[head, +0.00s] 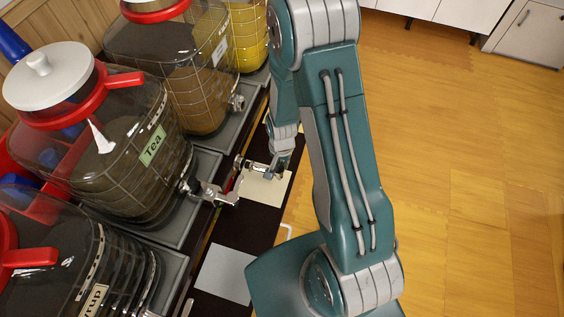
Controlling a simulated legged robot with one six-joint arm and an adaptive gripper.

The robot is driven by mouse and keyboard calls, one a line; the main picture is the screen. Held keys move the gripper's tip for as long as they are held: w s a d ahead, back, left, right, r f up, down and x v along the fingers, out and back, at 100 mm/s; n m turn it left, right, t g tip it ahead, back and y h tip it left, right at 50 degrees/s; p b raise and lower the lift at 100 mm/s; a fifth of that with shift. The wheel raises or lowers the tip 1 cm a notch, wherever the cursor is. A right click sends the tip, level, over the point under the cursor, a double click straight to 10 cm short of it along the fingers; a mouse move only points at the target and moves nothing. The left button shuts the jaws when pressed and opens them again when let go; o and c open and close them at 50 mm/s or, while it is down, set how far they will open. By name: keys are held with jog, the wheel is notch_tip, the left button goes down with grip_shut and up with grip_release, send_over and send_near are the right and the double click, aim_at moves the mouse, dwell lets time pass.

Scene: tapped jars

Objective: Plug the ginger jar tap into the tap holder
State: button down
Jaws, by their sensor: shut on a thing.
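My gripper (280,166) is at the end of my teal arm, low in front of the row of jars, right of the Tea jar. It is shut on a small silver metal piece (254,166) that looks like a tap; my arm partly hides the fingers. The piece is above a pale card (266,186), close to the Tea jar's tap (214,193). A jar with brown contents (195,95) stands behind the Tea jar, with a silver fitting (237,103) low on its front. Its label is too small to read, so I cannot tell which jar is ginger.
The Tea jar (125,160) has a red rim and a grey-white lid. A syrup jar (70,265) is at lower left and a yellow-filled jar (247,35) at the back. Another pale card (225,274) lies on the dark strip. Open wooden floor (460,130) is at right.

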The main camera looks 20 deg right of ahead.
jog(key=shift+w+a, duration=0.8)
jog(key=shift+a, duration=0.3)
dwell(0.6)
jog(key=c, duration=0.5)
grip_release()
jog(key=shift+c, duration=0.2)
jog(key=o, duration=0.4)
jog(key=shift+r, duration=2.25)
notch_tip(320, 180, up, 12)
jog(key=shift+d+f, duration=0.1)
